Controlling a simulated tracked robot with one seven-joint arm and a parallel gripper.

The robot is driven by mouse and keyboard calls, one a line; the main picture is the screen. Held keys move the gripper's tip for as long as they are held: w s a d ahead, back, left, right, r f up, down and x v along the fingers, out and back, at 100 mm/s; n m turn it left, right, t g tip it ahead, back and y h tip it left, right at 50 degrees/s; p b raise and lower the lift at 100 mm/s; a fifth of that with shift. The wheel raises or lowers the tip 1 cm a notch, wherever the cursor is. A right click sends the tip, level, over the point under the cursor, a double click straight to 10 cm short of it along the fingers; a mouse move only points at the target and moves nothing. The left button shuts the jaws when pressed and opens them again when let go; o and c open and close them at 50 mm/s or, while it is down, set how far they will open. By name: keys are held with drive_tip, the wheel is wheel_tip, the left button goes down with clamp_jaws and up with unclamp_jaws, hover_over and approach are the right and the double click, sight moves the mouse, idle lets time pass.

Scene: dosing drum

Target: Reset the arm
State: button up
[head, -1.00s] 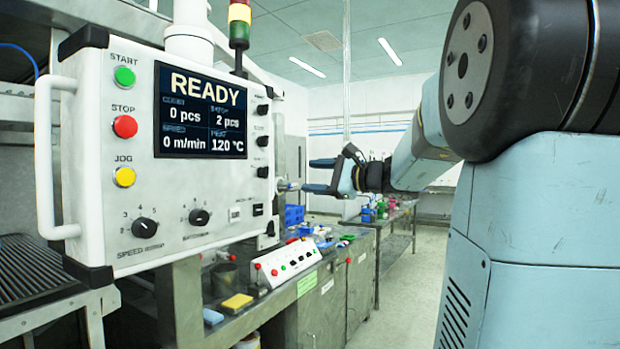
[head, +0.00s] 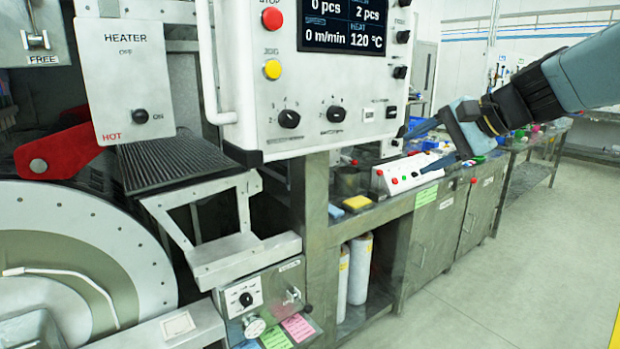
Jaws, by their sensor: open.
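My gripper (head: 430,146) is at the right in the head view, at the end of my arm, which reaches in from the right edge. Its two dark blue fingers stand apart and I see nothing between them. It shows to the right of the white control panel (head: 235,90), in front of the bench with the small white button box (head: 403,176). Whether it touches anything cannot be told, but it appears to be in free air.
A heater box (head: 128,80) marked HOT, a black ridged grate (head: 165,162) and a large round drum face (head: 75,250) are at left. A steel bench (head: 385,213) holds a yellow sponge (head: 357,203). White rolls (head: 360,268) stand beneath. The floor (head: 530,270) at right is clear.

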drive_tip(key=s+d+f+n+g+h, duration=0.1)
drive_tip(key=s+d+f+n+h, duration=0.1)
drive_tip(key=s+f+n+h, duration=0.6)
drive_tip(key=s+f+n, duration=0.1)
drive_tip(key=s+f, duration=0.2)
drive_tip(key=s, duration=0.2)
drive_tip(key=shift+s+g, duration=0.2)
drive_tip(key=shift+g, duration=0.1)
